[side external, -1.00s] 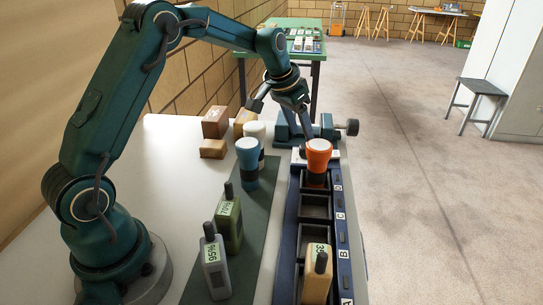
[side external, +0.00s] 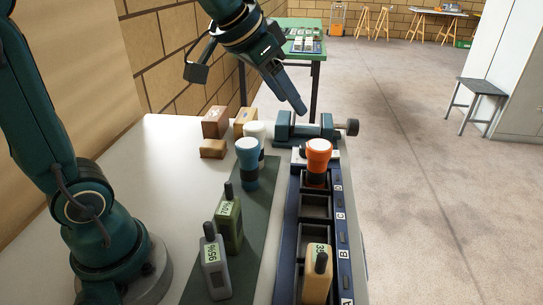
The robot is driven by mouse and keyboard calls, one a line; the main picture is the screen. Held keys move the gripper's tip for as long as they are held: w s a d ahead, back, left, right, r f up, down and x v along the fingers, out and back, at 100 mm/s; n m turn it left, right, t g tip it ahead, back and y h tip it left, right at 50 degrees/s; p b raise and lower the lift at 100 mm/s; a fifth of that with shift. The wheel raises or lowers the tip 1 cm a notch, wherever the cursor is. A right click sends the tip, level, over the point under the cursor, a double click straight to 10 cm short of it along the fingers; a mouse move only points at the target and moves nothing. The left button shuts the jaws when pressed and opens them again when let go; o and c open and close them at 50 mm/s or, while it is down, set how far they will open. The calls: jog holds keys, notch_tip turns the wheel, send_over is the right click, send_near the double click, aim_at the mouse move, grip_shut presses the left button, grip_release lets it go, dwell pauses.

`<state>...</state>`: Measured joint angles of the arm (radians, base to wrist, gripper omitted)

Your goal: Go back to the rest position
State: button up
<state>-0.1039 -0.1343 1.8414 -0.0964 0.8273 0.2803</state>
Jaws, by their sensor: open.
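My gripper (side external: 290,97) is raised in the air above the far end of the table, near the blue-grey vise (side external: 305,130). Its jaws are open and nothing shows between them. A tan radio (side external: 317,275) stands in the near slot by A. The two slots between look empty. My gripper is apart from all of these.
A blue torch (side external: 248,155), a white-topped torch (side external: 255,130), a green radio (side external: 229,225) and a grey radio (side external: 214,270) stand on or beside the dark green mat (side external: 262,215). Wooden blocks (side external: 215,122) lie at the back left, near the brick wall (side external: 160,60).

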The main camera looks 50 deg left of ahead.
jog(key=s+d+f, duration=0.1)
jog(key=s+f, duration=0.2)
jog(key=s, duration=0.5)
jog(key=s+f+n+g, duration=0.1)
jog(key=s+f, duration=0.3)
jog(key=s, duration=0.3)
jog(key=shift+s+d+f+n, duration=0.15)
jog(key=shift+s+d+n, duration=0.15)
jog(key=shift+s+d, duration=0.05)
